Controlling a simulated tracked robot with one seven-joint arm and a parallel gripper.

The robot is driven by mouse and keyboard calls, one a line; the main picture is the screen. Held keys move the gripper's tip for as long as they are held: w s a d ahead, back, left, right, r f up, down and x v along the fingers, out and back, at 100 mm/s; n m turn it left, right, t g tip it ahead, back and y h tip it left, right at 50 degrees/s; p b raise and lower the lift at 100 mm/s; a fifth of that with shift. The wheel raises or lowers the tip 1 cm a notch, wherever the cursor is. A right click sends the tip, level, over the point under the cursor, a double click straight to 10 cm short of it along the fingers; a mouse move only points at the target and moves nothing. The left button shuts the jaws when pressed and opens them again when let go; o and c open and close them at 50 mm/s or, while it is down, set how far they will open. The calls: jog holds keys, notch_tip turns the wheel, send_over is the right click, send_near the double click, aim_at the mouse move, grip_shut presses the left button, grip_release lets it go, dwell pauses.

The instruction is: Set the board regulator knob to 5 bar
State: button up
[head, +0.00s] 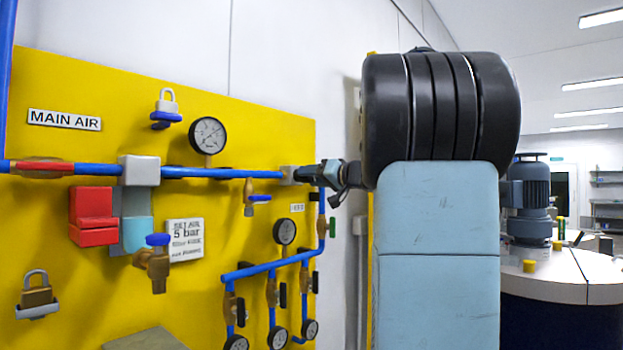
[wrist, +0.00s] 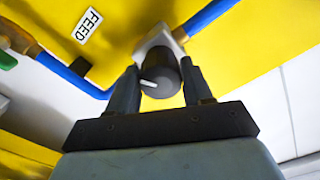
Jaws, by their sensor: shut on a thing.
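The regulator knob (wrist: 160,75) is a dark round knob with a white pointer mark, on a pale square body (wrist: 155,42) in the blue pipe run. In the wrist view my gripper (wrist: 160,82) has one finger on each side of the knob and is shut on it. In the head view my gripper (head: 322,174) reaches the regulator body (head: 291,175) at the right end of the main pipe, and the knob is hidden behind the fingers. A gauge (head: 208,135) sits on the pipe to the left. A sign (head: 185,240) on the yellow board (head: 60,250) reads 5 bar.
A lower gauge (head: 284,231), blue branch pipes and several small valves sit below my gripper. A red block (head: 93,216), padlocks and a brass valve (head: 154,262) are further left. A drum with a motor (head: 530,200) stands at the right.

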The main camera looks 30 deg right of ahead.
jog(key=o, duration=1)
jog(key=v, duration=1.4)
jog(key=shift+w, duration=0.1)
